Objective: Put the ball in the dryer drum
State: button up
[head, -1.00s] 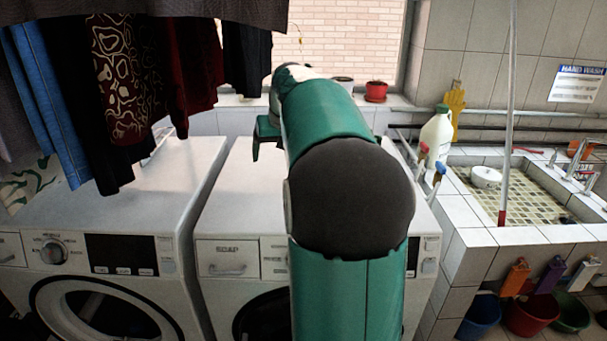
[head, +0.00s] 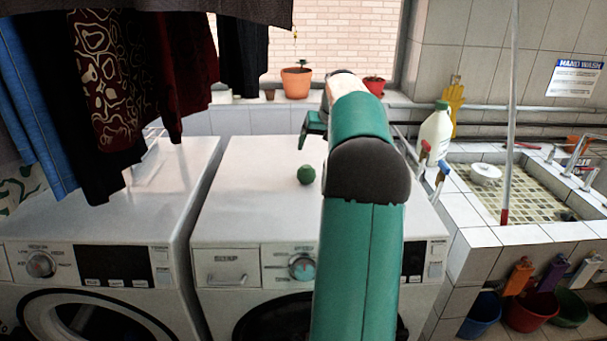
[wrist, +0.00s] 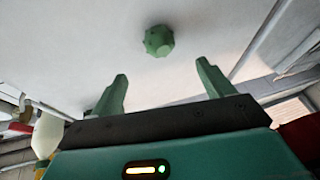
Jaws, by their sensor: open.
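A small green knobbly ball (head: 306,174) rests on the white top of the right-hand machine, left of my arm. In the wrist view the ball (wrist: 159,41) lies beyond the gap between my fingertips, touching neither. My gripper (wrist: 161,76) is open and empty. In the head view one finger of my gripper (head: 308,130) shows above and behind the ball; the rest is hidden by my arm. The right machine (head: 228,254) has a dark round door opening, partly hidden by my arm. The left machine (head: 32,310) shows a round white-rimmed door. I cannot tell which is the dryer.
Clothes (head: 105,90) hang at the upper left over the left machine. A white bottle (head: 434,137) and a tiled sink (head: 490,236) stand at right. Flower pots (head: 296,83) line the windowsill. The right machine's top around the ball is clear.

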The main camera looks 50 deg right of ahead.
aim_at(308, 167)
jog(key=x, duration=0.6)
jog(key=shift+s+a+f, duration=0.1)
jog(key=shift+s+f, duration=0.05)
jog(key=shift+f, duration=0.25)
jog(key=shift+w+x, duration=0.2)
jog(key=shift+x, duration=2.8)
jog(key=shift+r, duration=0.2)
jog(key=c, duration=1.2)
jog(key=shift+o, duration=0.2)
jog(key=shift+r, duration=0.1)
jog(key=shift+r, duration=0.55)
notch_tip(308, 167, up, 2)
jog(key=shift+s+r, duration=0.1)
jog(key=shift+r, duration=0.15)
jog(key=s+a+r, duration=0.9)
jog(key=a, duration=0.1)
